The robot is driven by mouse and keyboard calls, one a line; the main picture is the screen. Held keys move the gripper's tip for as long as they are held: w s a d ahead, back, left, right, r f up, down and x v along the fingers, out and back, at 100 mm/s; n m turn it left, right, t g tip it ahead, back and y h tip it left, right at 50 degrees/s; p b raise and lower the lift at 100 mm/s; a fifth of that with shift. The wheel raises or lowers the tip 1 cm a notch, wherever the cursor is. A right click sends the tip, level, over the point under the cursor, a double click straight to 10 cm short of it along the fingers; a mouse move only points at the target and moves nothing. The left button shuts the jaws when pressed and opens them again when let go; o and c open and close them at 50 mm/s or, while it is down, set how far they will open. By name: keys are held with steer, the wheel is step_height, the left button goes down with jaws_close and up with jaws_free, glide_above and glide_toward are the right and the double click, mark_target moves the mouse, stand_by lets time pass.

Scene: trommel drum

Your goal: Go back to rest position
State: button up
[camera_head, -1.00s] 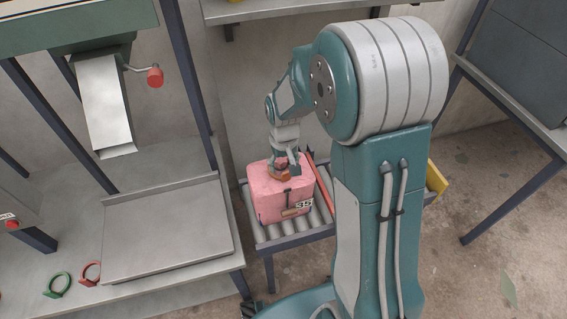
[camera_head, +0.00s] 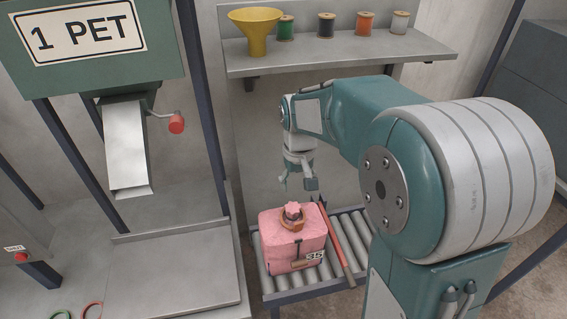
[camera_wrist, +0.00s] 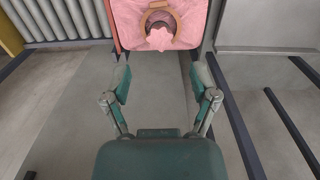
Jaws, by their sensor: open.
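My gripper (camera_head: 299,184) is open and empty, a little above and behind a pink bag in the head view. In the wrist view, my gripper (camera_wrist: 160,90) shows its two fingers spread apart with nothing between them. The pink bag (camera_head: 283,246) is marked 35 and stands upright on a roller conveyor (camera_head: 345,218). Its gathered top carries an orange-brown ring. The bag (camera_wrist: 185,32) also shows at the top of the wrist view, beyond the fingertips and apart from them.
A red bar (camera_head: 338,245) lies beside the bag. A shelf (camera_head: 345,58) behind holds a yellow funnel (camera_head: 255,34) and several spools. At the left are a chute (camera_head: 126,148) with a red-knobbed crank (camera_head: 176,122) and a grey bench (camera_head: 180,270).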

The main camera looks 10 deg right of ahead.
steer(key=shift+s+r, duration=0.1)
steer(key=s+r+t, duration=0.2)
steer(key=s+r, duration=0.2)
steer(key=s, duration=0.5)
steer(key=s+r+t, duration=0.3)
steer(key=s+r, duration=0.2)
steer(key=s, duration=0.5)
steer(key=shift+s+t, duration=0.2)
steer(key=shift+t, duration=0.1)
steer(key=shift+c, duration=0.3)
stand_by(0.3)
